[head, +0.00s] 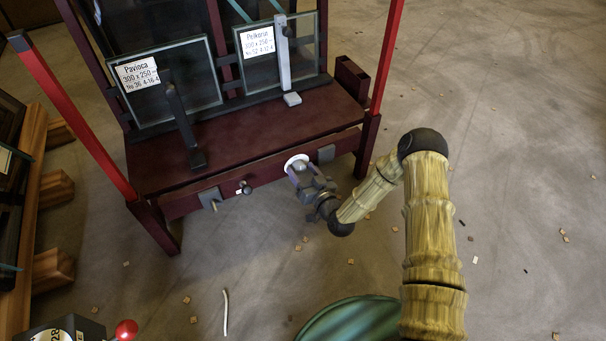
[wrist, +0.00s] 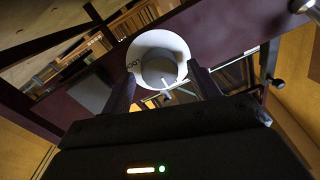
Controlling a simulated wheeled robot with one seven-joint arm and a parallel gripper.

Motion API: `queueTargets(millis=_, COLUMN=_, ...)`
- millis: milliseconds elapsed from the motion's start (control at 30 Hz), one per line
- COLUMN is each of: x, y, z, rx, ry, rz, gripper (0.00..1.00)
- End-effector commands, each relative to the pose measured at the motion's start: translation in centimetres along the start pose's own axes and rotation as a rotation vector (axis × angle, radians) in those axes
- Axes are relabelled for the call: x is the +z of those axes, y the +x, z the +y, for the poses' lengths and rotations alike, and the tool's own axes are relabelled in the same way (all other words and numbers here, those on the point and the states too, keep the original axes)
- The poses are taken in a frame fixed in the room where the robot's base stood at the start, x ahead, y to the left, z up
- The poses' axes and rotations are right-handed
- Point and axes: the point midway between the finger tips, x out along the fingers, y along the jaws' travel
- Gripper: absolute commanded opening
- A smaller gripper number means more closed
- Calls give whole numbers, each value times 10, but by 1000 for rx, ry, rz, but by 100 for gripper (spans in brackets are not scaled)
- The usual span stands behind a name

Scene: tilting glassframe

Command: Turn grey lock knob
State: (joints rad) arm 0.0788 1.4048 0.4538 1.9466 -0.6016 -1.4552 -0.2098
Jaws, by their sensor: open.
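The grey lock knob (wrist: 158,69) sits at the centre of a round white plate (wrist: 142,43) on the dark red front beam. Part of a label shows on the plate's left side. A small pale pointer sticks out below the knob. My gripper (wrist: 163,76) is open, with one finger on each side of the knob; I cannot tell whether they touch it. In the head view, my gripper (head: 302,177) is at the beam's front, partly covering the knob and the white plate (head: 290,160).
The dark red frame (head: 250,125) carries two labelled glass panes (head: 185,85) (head: 262,68) and upright clamps. A small dark knob (head: 244,187) and a grey bracket (head: 209,197) are left of my gripper. Bright red posts (head: 75,115) (head: 388,55) flank the frame. Wood chips litter the floor.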

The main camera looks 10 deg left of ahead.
Motion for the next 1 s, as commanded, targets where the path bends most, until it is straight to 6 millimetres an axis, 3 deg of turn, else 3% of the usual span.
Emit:
queueTargets(millis=133, x=0, y=0, z=0, rx=0, ry=0, rz=0, gripper=59)
queueTargets(millis=367, x=0, y=0, z=0, rx=0, ry=0, rz=0, gripper=16)
queueTargets(millis=667, x=0, y=-1, z=0, rx=0, ry=20, rz=0, gripper=16)
queueTargets(millis=1000, x=-1, y=-1, z=1, rx=-1, ry=170, rz=10, gripper=16)
